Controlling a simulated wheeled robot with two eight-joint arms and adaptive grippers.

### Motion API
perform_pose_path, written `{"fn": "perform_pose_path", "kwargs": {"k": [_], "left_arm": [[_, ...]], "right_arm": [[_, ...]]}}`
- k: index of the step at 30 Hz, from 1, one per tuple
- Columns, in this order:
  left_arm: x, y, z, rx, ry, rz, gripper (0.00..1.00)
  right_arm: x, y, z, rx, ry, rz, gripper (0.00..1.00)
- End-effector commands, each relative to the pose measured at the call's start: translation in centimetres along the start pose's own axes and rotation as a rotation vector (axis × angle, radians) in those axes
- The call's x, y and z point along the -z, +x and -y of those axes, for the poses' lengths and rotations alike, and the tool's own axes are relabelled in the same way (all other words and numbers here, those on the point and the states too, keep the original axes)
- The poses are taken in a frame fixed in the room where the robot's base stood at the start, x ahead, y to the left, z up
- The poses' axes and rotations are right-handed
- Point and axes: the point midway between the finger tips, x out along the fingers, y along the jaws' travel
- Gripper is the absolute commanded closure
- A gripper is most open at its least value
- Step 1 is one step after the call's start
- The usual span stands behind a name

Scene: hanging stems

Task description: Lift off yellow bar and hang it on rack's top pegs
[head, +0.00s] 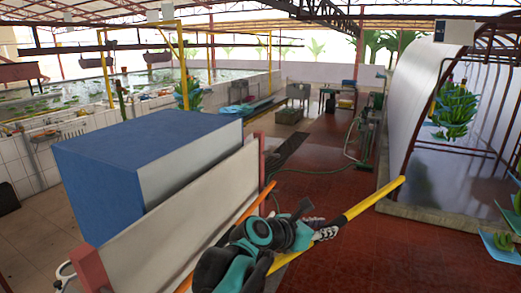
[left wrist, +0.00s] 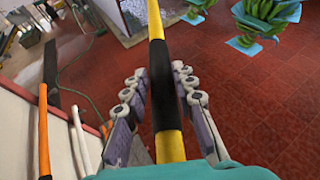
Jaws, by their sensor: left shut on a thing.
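The yellow bar (head: 372,195) has a black middle section and slants up to the right in the head view. My left gripper (head: 318,231) is shut on it at the dark section. In the left wrist view, the yellow bar (left wrist: 155,22) runs lengthwise between the two grey finger sets of the left gripper (left wrist: 160,92), over red floor. An orange bar (left wrist: 43,125) and a white bar (left wrist: 79,145) lie to its left, beside a pale panel. I cannot make out rack pegs clearly. My right gripper is not in view.
A pale panel (head: 180,220) with reddish end posts stands left of my gripper, with a large blue box (head: 130,160) behind it. A curved white structure (head: 425,95) with hanging green bunches (head: 455,110) stands right. Red tiled floor (head: 350,255) is open between.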

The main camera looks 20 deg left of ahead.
Motion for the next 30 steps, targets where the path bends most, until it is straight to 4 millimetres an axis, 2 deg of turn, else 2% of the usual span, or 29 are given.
{"fn": "perform_pose_path", "kwargs": {"k": [1, 6, 9, 12, 18, 30], "left_arm": [[-2.1, -1.8, -3.0, -0.062, -0.025, 0.000, 1.00], [-3.9, -6.0, -11.0, -0.242, -0.100, 0.000, 1.00], [-4.5, -8.3, -14.6, -0.325, -0.135, 0.001, 1.00], [-4.7, -10.1, -17.0, -0.386, -0.159, 0.001, 1.00], [-4.6, -11.7, -19.2, -0.438, -0.181, 0.000, 1.00], [-3.7, -12.7, -21.6, -0.442, -0.184, 0.001, 1.00]], "right_arm": [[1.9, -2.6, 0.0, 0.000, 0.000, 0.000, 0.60], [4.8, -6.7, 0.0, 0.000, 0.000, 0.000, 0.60], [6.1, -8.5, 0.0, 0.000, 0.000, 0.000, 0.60], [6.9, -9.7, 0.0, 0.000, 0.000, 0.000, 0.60], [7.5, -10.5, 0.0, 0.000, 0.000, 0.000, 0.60], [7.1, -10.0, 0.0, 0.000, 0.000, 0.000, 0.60]]}}
